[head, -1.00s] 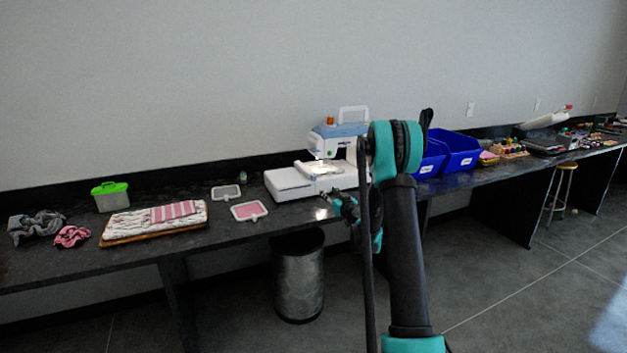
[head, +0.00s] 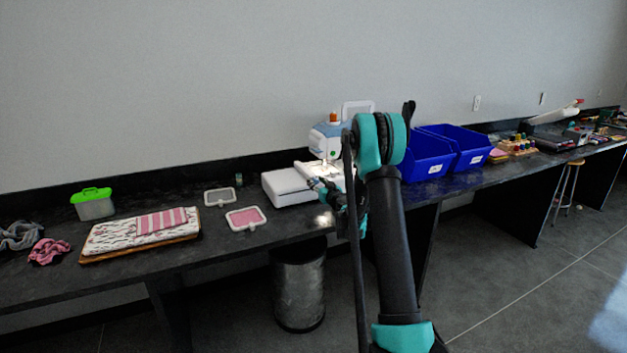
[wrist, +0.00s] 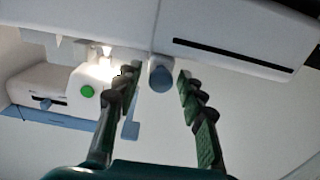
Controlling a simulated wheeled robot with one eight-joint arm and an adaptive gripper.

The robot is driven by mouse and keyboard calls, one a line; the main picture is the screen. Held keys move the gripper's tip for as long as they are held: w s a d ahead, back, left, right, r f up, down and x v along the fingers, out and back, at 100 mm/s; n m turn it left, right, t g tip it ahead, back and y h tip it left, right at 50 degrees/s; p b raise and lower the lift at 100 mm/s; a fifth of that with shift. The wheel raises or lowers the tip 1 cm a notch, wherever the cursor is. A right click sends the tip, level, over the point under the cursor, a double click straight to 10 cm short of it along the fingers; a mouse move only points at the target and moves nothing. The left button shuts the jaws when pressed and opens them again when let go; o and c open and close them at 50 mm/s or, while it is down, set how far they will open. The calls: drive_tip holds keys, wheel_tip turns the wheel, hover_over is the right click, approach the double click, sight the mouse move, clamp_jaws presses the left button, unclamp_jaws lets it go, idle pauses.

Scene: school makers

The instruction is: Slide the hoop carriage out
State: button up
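The white and blue embroidery machine (head: 325,137) stands on the dark bench, with its white flat unit (head: 287,187) reaching out to the left. My arm hides part of it. In the wrist view, a white body with a long dark slot (wrist: 230,54) spans the top, and a rounded blue-grey knob (wrist: 161,77) sticks out from it. My gripper (wrist: 157,80) is open, one finger on each side of the knob. A clear gap shows on the knob's right; I cannot tell whether either finger touches it. It also shows low in front of the machine in the head view (head: 322,190).
The lit needle area (wrist: 105,66) and a green button (wrist: 87,91) lie left of my fingers. Two blue bins (head: 428,160) stand right of the machine. Small hoops, one with pink fabric (head: 246,218), lie to the left. A metal trash can (head: 299,290) stands below.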

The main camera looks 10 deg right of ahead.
drive_tip(key=shift+w, duration=0.15)
clamp_jaws()
drive_tip(key=shift+a, duration=0.1)
idle(0.3)
